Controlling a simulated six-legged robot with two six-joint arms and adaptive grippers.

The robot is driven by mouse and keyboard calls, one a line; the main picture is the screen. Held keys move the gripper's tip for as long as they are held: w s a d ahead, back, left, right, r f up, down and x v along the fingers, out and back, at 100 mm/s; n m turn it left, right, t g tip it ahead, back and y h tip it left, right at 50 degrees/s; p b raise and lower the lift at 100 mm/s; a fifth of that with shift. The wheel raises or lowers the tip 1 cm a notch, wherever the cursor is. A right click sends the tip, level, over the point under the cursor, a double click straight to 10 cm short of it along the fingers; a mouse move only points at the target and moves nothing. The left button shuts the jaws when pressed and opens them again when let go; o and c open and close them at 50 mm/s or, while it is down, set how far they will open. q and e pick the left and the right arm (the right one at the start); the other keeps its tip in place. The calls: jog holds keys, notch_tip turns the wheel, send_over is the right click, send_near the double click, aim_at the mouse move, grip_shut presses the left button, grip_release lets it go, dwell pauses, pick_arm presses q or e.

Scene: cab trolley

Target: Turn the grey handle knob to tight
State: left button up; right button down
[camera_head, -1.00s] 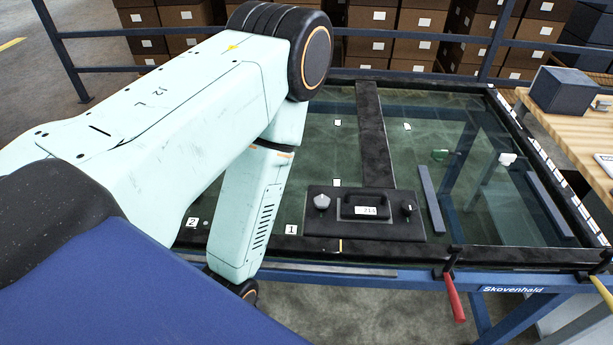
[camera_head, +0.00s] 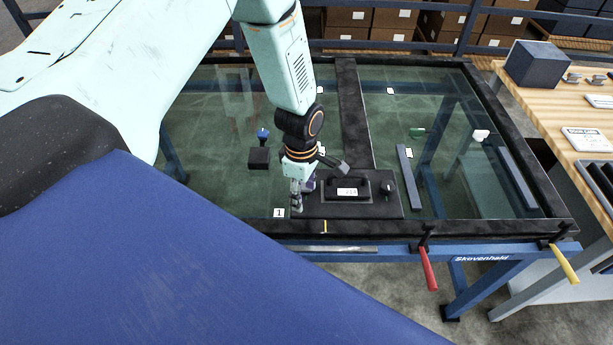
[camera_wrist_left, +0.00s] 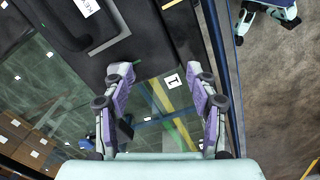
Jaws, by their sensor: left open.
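The black plate (camera_head: 330,209) lies at the front of the glass-topped table, with a black bar handle (camera_head: 347,180) and a white label. A dark knob (camera_head: 388,188) with a light mark sits right of the handle. The grey knob, left of the handle a second ago, cannot be made out now; my left gripper covers that area. My left gripper (camera_head: 302,196) points down at the plate's left end. In the left wrist view its fingers (camera_wrist_left: 163,76) are spread, with no object visible between them. The plate (camera_wrist_left: 150,20) and handle (camera_wrist_left: 62,22) show beyond them. My right gripper is out of view.
A black block with a blue top (camera_head: 260,157) stands on the glass left of my gripper. Red (camera_head: 428,268) and yellow (camera_head: 564,262) clamp handles stick out at the front edge. A wooden bench (camera_head: 535,85) stands at the right. Glass behind the plate is mostly clear.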

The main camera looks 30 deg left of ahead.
pick_arm(q)
jog(key=w+r+n, duration=0.1)
jog(key=w+a+r+n, duration=0.1)
jog(key=w+r, duration=0.1)
jog(key=w+a+r+n, duration=0.1)
jog(key=w+n, duration=0.1)
jog(key=shift+a+r, duration=0.1)
jog(key=shift+r, duration=0.15)
jog(key=shift+a+r+n, duration=0.15)
jog(key=shift+r+n, duration=0.15)
jog(key=shift+a+f, duration=0.15)
jog(key=f, duration=0.6)
jog(key=shift+w+f, duration=0.2)
jog(key=shift+w, duration=0.05)
jog(key=shift+s+f, duration=0.2)
jog(key=shift+f, duration=0.3)
jog(key=shift+w+f, duration=0.1)
jog(key=shift+w, duration=0.05)
jog(key=shift+c, duration=1)
jog(key=c, duration=1)
